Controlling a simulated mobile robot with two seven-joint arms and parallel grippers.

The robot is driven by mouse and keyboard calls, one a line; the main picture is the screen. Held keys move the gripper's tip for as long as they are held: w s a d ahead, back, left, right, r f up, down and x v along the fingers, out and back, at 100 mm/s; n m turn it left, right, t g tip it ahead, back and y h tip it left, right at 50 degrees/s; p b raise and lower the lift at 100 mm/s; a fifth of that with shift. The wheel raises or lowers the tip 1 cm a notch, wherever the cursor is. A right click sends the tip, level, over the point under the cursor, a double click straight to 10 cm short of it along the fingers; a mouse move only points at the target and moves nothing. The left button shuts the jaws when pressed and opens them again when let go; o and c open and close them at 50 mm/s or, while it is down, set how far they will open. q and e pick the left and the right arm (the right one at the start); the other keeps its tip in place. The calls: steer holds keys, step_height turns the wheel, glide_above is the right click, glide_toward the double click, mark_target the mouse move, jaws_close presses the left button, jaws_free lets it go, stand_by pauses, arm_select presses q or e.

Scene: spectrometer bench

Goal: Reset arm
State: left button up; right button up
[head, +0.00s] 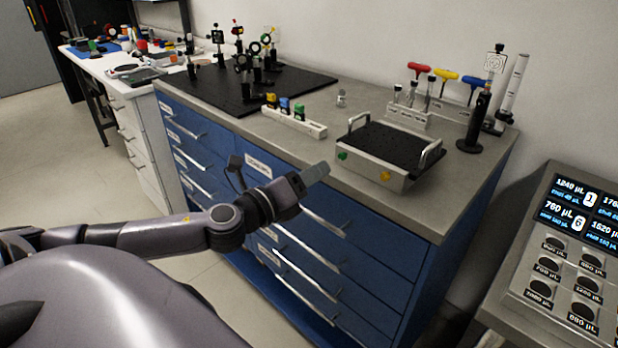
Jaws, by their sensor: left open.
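My left arm reaches in from the left across the front of the blue drawer cabinet. My left gripper (315,174) is open and empty at the bench's front edge, left of a black-topped box with two handles (384,150). No object lies between its fingers. My right gripper is not in view.
The grey bench top (440,205) holds a black optics board (235,95), a white block with coloured caps (293,122), a rack (407,116) with hex keys, and a black post (480,115). A panel with displays (560,250) stands at right. Floor at left is clear.

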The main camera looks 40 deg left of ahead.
arm_select(q)
steer(key=shift+s, duration=0.15)
stand_by(0.5)
steer(key=s+d+f+n+g, duration=0.2)
steer(key=s+d+f+n, duration=0.3)
steer(key=f+n, duration=0.3)
steer(key=s+d+f+n+g, duration=0.3)
steer(key=s+d+f+n, duration=0.2)
steer(key=s+f+n, duration=0.2)
steer(key=s+d+f+n+g+h+p, duration=0.1)
steer(key=s+d+f+n, duration=0.4)
steer(key=f+n, duration=0.5)
step_height(320, 180, down, 2)
steer(key=shift+s+f+n+g, duration=0.25)
steer(key=shift+s+n+g, duration=0.15)
steer(key=shift+s+g, duration=0.35)
